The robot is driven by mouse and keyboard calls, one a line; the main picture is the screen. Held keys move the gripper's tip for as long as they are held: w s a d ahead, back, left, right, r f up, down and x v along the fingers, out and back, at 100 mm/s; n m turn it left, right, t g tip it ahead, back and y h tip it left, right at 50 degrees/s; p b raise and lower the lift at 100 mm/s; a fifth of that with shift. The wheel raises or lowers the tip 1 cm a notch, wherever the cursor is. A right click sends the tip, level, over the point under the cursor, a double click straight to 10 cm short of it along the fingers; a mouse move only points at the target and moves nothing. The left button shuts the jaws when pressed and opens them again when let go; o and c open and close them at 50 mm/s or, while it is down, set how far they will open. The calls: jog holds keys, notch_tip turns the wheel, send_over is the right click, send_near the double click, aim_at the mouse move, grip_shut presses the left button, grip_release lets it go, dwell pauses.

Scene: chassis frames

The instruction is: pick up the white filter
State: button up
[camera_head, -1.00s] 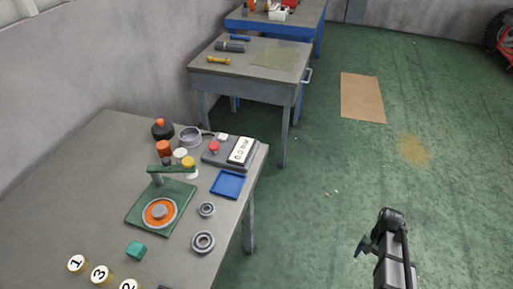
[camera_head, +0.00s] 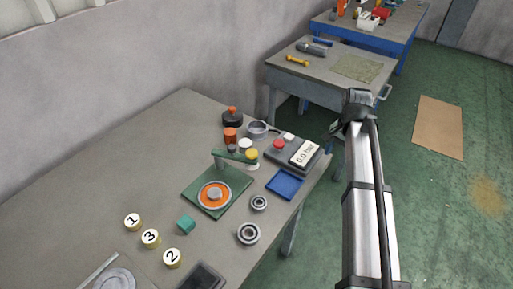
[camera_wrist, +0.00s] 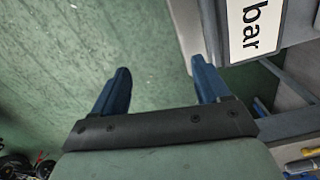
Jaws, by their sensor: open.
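A small round white-topped piece (camera_head: 245,145), which looks like the white filter, stands near the back of the grey bench in the head view. It is between an orange jar (camera_head: 230,135) and a yellow-topped piece (camera_head: 252,155), which partly covers it. My gripper (camera_wrist: 160,67) is open and empty in the wrist view, its two blue fingers apart above the green floor. In the head view my gripper (camera_head: 336,128) is small and dark, right of the bench's back right corner, clear of the filter. The filter does not show in the wrist view.
A gauge box (camera_head: 312,156) lies between filter and gripper; its "bar" label (camera_wrist: 252,28) shows in the wrist view. Nearby are a black bottle (camera_head: 232,119), a grey pan (camera_head: 258,128), a green stand (camera_head: 232,181) and a blue tray (camera_head: 285,184).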

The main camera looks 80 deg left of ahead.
jog(key=s+a+r+n, duration=0.1)
jog(key=s+a+r, duration=0.3)
jog(key=s, duration=0.3)
jog(key=s+a+r, duration=0.3)
jog(key=s+r, duration=0.1)
jog(key=s, duration=0.3)
jog(key=n, duration=0.1)
send_near(245, 142)
jog(key=f, duration=0.1)
jog(key=d+f, duration=0.1)
jog(key=f, duration=0.1)
jog(key=shift+f, duration=0.25)
jog(key=shift+a+f, duration=0.15)
jog(key=shift+f, duration=1.2)
jog(key=shift+a+f, duration=0.15)
jog(key=shift+f, duration=1.25)
jog(key=shift+c, duration=0.3)
jog(key=c, duration=1.1)
